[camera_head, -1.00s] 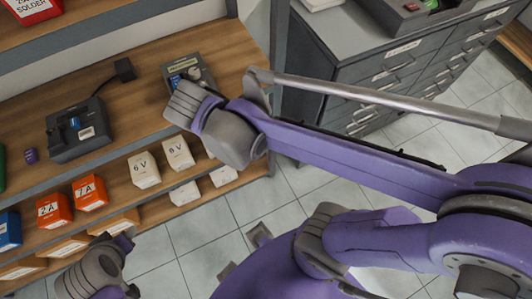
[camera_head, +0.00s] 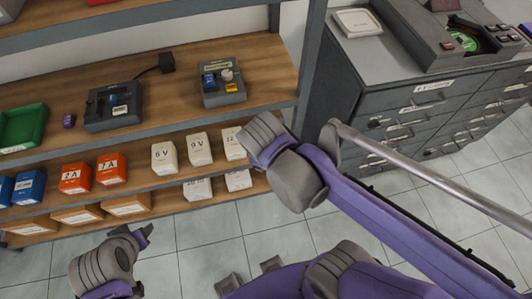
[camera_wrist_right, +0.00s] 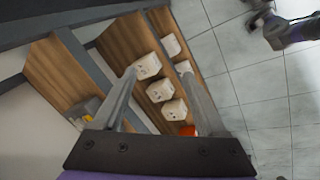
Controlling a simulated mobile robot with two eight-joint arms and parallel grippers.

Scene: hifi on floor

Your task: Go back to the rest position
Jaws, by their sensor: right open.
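My right arm reaches in from the lower right of the head view, its grey wrist held in front of the shelf's right end. Its fingers are hidden there. In the right wrist view my right gripper (camera_wrist_right: 158,85) is open, with two grey fingers apart and nothing held between them. White boxes show beyond the fingers. My left gripper (camera_head: 143,236) is at the lower left of the head view, over the floor in front of the shelf. Its jaws are too unclear to tell their opening.
A wooden shelf unit (camera_head: 215,118) holds a black device (camera_head: 112,106), a grey device (camera_head: 222,86), a green tray (camera_head: 22,127), and white, orange and blue boxes. A grey drawer cabinet (camera_head: 355,85) stands at right. Tiled floor (camera_head: 205,225) is open in front.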

